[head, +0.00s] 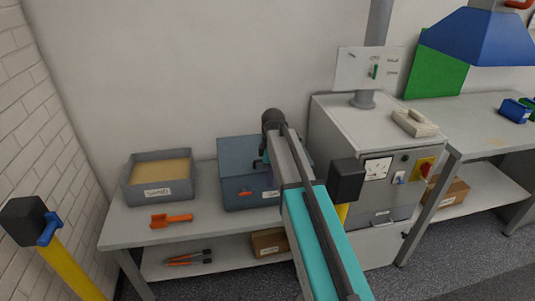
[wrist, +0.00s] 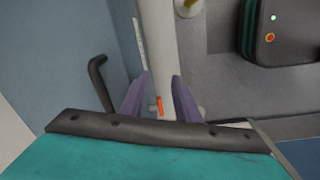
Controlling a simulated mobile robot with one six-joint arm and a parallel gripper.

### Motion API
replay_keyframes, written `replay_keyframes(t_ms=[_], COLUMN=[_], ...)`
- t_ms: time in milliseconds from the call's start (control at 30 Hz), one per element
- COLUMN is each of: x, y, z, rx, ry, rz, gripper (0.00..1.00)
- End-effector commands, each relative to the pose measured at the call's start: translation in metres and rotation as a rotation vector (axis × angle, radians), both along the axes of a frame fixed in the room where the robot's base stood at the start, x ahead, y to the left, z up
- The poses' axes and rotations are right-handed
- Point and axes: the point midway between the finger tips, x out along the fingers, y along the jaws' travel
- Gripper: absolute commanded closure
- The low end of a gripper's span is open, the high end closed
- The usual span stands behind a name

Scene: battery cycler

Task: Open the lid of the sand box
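The sand box is a blue-grey box (head: 235,203) with its lid (head: 236,152) down, on the table left of the grey cabinet. Its front carries a small orange part and a label, partly hidden by my arm. A dark handle shows near its lid, and a black bent handle (wrist: 98,82) shows in the wrist view against the blue surface (wrist: 75,40). My gripper (wrist: 158,88) has its two purple fingers apart with a gap between them, to the right of that handle and apart from it. In the head view my arm hides most of the gripper, close to the box's right side.
An open grey tray of sand (head: 158,198) stands left of the box. An orange scoop (head: 171,220) lies on the table before it. Tongs (head: 188,258) and a cardboard box (head: 268,243) lie on the lower shelf. The grey cabinet (head: 350,135) stands close on the right.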

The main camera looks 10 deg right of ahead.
Motion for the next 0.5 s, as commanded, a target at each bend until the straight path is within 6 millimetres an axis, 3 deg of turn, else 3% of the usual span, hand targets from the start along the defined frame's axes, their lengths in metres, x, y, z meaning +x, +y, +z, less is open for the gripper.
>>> replay_keyframes(t_ms=[33,300,500], x=[0.01,0.037,0.044], y=[0.0,-0.002,-0.002], z=[0.023,0.124,0.171], rx=[-0.002,-0.022,-0.037], ry=[-0.018,-0.092,-0.124], rz=[0.03,0.204,0.288], gripper=[0.71,0.71,0.71])
